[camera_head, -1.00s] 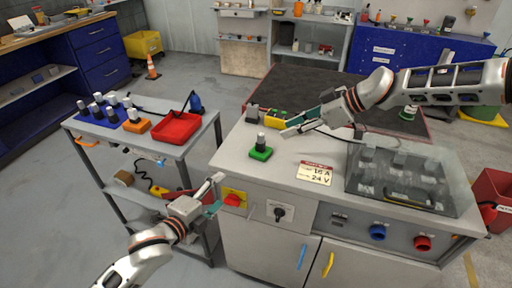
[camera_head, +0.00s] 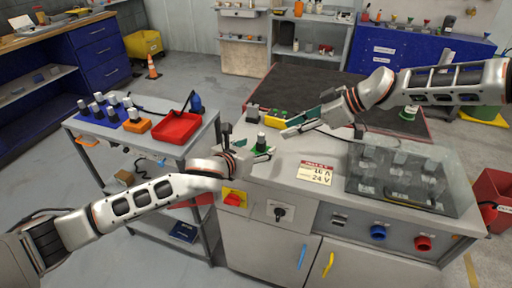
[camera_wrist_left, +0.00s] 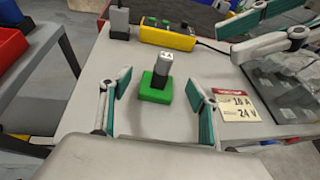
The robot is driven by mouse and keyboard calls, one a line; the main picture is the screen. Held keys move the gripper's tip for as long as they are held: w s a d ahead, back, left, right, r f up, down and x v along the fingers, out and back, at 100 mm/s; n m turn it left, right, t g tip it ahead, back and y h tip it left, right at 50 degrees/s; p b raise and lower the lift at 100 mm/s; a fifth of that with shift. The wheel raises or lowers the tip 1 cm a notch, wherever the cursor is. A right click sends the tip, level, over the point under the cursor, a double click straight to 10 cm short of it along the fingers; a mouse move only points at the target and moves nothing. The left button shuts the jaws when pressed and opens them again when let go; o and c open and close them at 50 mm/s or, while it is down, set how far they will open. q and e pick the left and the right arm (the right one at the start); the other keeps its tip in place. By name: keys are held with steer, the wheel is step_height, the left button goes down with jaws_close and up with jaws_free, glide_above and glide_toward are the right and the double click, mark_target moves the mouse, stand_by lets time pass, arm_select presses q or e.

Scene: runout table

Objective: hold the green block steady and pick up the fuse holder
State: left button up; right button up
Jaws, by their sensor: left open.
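The green block (camera_head: 262,150) stands on the light grey bench top, with the grey and black fuse holder (camera_head: 261,139) upright in it. In the left wrist view the green block (camera_wrist_left: 155,92) and fuse holder (camera_wrist_left: 163,66) show clearly. My left gripper (camera_head: 246,147) is open at the block. In the wrist view its fingers (camera_wrist_left: 158,88) stand left and right of the block, with gaps on both sides. My right gripper (camera_head: 290,124) is open and empty, above the bench just right of and behind the block. It also shows in the wrist view (camera_wrist_left: 232,42).
A yellow control box (camera_head: 278,117) and a dark grey block (camera_head: 252,113) stand behind. A cart with a red tray (camera_head: 176,128) stands left.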

arm_select(q)
steer(key=shift+x, duration=4)
steer(key=c, duration=1.3)
arm_select(e)
steer(key=shift+o, duration=0.3)
